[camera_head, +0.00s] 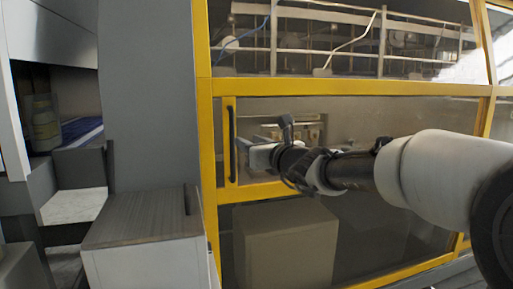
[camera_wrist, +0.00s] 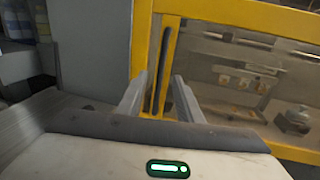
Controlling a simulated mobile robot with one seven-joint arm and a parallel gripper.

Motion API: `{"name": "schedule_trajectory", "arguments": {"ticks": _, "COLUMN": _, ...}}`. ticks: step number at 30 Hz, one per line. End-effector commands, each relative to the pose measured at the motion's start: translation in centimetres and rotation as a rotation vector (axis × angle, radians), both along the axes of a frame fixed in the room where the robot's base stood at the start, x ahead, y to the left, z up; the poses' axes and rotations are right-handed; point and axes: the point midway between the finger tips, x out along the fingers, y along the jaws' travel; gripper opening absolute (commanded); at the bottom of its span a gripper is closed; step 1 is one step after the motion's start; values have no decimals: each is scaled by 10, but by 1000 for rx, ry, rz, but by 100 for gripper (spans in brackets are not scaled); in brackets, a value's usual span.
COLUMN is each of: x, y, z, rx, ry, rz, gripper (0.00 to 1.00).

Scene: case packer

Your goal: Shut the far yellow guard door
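The yellow-framed guard door (camera_head: 229,110) has a clear panel and a black vertical bar handle (camera_head: 232,158) near its left edge. Its left upright stands close beside the yellow post (camera_head: 207,150) in the head view; I cannot tell how wide any gap is. My gripper (camera_head: 247,148) is just right of the handle in the head view. In the wrist view my gripper (camera_wrist: 158,92) is open, with one finger on each side of the handle (camera_wrist: 160,70) in the picture. Nothing shows clamped, and contact with the handle cannot be told.
A grey column (camera_head: 146,100) and a dark-topped cabinet (camera_head: 140,218) stand left of the yellow frame. A large cardboard-coloured box (camera_head: 290,243) shows behind the lower panel. Shelving with a blue-white item (camera_head: 82,130) is at far left.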

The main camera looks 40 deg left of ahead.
Motion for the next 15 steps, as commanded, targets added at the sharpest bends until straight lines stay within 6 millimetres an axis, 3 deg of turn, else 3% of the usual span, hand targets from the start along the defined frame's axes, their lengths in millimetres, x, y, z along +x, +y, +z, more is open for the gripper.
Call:
{"name": "schedule_trajectory", "arguments": {"ticks": 6, "x": -12, "y": -24, "z": 0, "rx": -1, "ry": 0, "rz": 0, "gripper": 33}}
{"name": "schedule_trajectory", "arguments": {"ticks": 15, "x": -14, "y": -28, "z": 0, "rx": 0, "ry": 0, "rz": 0, "gripper": 33}}
